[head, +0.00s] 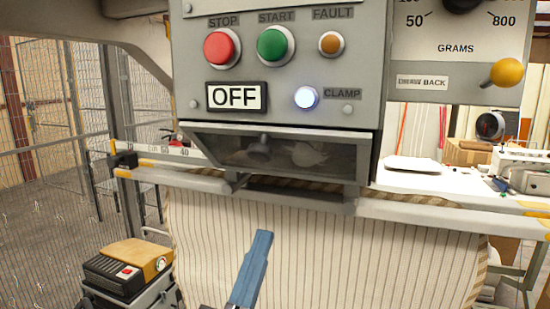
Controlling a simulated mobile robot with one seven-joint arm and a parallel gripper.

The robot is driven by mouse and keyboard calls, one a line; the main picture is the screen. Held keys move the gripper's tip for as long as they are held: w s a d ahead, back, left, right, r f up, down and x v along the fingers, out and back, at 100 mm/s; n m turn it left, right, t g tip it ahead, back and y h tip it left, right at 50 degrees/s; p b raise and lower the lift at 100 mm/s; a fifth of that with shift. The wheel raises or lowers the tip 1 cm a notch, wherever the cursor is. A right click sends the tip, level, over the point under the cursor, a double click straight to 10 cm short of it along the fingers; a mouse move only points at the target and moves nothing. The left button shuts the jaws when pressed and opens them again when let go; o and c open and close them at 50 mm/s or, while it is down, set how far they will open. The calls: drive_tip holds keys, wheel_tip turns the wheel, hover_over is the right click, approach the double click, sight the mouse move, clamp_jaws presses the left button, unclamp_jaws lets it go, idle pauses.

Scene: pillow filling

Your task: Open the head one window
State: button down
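The head one window (225,150) is a dark-framed, see-through panel below the grey control panel. It spans the front of the filling head and looks closed. A small dark knob (263,147) is near its middle, and pale fluffy filling (306,155) shows behind the pane. My gripper (263,240) rises from the bottom edge as a blue finger, below the window and apart from it, in front of the striped pillow cover. The second finger cannot be made out, and the lower part is cut off by the frame.
The control panel (360,60) has a red stop button (221,47), a green start button (275,44), an OFF sign and a lit clamp lamp (306,98). The striped cover (400,260) hangs from a rail below. A black-and-orange box (126,268) stands lower left.

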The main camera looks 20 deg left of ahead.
wheel_tip(320, 180, down, 10)
drive_tip(key=w+b, duration=0.1)
drive_tip(key=b, duration=0.8)
drive_tip(key=shift+w+r, duration=0.15)
drive_tip(key=shift+w, duration=0.25)
wheel_tip(320, 180, down, 14)
drive_tip(key=w+b, duration=0.1)
drive_tip(key=b, duration=1.3)
drive_tip(key=shift+w+b, duration=0.35)
drive_tip(key=shift+b, duration=0.05)
drive_tip(key=shift+c, duration=2)
unclamp_jaws()
